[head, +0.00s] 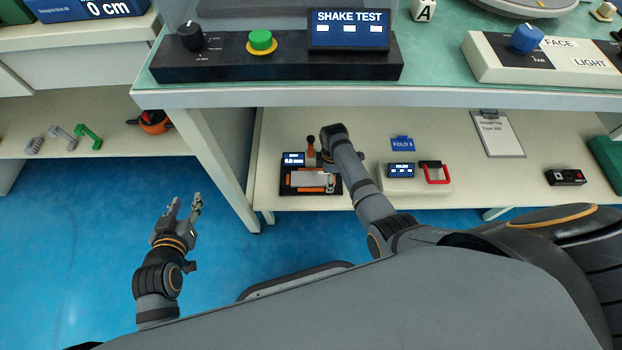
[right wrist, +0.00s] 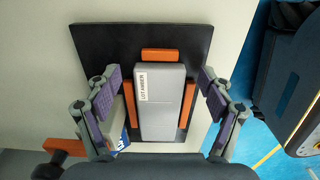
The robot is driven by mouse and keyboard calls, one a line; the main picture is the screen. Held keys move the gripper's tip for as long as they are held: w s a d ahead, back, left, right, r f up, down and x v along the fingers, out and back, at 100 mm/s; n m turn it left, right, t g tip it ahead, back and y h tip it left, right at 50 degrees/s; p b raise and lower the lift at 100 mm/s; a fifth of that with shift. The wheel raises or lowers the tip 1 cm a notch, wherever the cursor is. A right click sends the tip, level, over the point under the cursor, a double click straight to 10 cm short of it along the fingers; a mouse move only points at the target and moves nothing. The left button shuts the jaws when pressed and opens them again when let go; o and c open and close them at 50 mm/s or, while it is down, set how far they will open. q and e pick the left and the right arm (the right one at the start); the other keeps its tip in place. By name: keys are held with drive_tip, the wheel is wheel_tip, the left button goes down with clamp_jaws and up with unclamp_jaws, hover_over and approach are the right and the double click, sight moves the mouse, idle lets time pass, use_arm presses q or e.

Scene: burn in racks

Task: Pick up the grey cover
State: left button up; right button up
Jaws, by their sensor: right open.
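The grey cover (right wrist: 166,100) is a flat block with a white label reading "LOT AMBER". It lies in a black fixture (right wrist: 95,42) with orange guides around it, and it also shows on the lower shelf in the head view (head: 308,178). My right gripper (right wrist: 163,88) is open, with one purple-padded finger on each side of the cover, apart from it. In the head view my right wrist hides part of the fixture's right side. My left gripper (head: 187,203) is open and empty over the blue floor at left.
The upper bench edge (head: 420,97) overhangs the shelf. Right of the fixture are a white device with a red handle (head: 437,173), a blue "FOLD" sign (head: 402,143), a clipboard (head: 497,134) and a black box (head: 566,177). Several hooks (head: 88,136) lie on the left shelf.

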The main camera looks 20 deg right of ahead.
drive_tip(key=c, duration=1.4)
drive_tip(key=shift+o, duration=0.2)
drive_tip(key=shift+r, duration=0.1)
